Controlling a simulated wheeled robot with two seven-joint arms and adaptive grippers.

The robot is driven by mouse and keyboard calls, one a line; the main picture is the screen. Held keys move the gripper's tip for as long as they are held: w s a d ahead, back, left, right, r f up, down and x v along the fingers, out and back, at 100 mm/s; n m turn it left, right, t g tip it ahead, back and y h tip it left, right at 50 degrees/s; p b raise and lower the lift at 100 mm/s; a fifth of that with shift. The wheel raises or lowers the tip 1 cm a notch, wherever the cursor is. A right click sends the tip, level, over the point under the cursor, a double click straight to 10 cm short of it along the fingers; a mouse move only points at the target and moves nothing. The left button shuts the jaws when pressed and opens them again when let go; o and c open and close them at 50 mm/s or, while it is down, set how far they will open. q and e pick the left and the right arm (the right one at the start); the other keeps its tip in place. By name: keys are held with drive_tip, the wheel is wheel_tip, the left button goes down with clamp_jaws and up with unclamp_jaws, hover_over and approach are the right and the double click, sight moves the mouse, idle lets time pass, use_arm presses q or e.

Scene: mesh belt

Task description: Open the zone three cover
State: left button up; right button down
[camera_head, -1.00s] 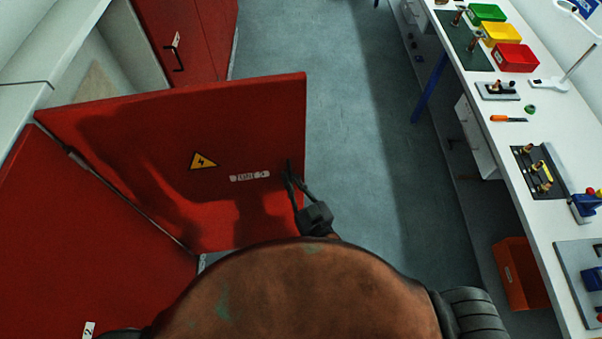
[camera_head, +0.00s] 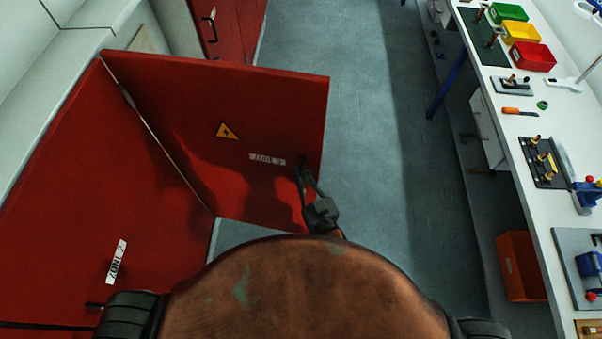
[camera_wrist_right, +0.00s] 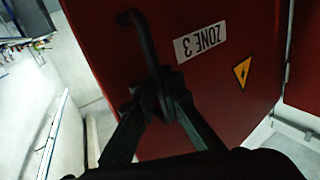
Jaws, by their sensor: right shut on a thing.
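The zone three cover (camera_head: 270,105) is a red hinged panel with a yellow warning triangle and a white label. It stands swung out from the red housing at the left, across the aisle. In the right wrist view the cover (camera_wrist_right: 205,85) shows its "ZONE 3" label (camera_wrist_right: 200,41) upside down and a dark bar handle (camera_wrist_right: 148,50). My right gripper (camera_head: 307,178) is at the cover's free edge. In the wrist view the right gripper (camera_wrist_right: 158,98) is shut around the handle. My left gripper is not in view.
The zone two cover (camera_head: 90,210) is closed beside it, with its own handle. Another red panel (camera_head: 225,25) stands farther along. A white workbench (camera_head: 530,165) with bins and tools lines the right side. The grey floor (camera_head: 375,130) between is clear.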

drive_tip(key=shift+w+d, duration=0.1)
drive_tip(key=shift+d, duration=0.05)
drive_tip(key=c, duration=2.1)
unclamp_jaws()
drive_tip(key=shift+d, duration=0.2)
drive_tip(key=shift+a, duration=0.1)
drive_tip(key=v, duration=1.2)
drive_tip(key=shift+a, duration=0.1)
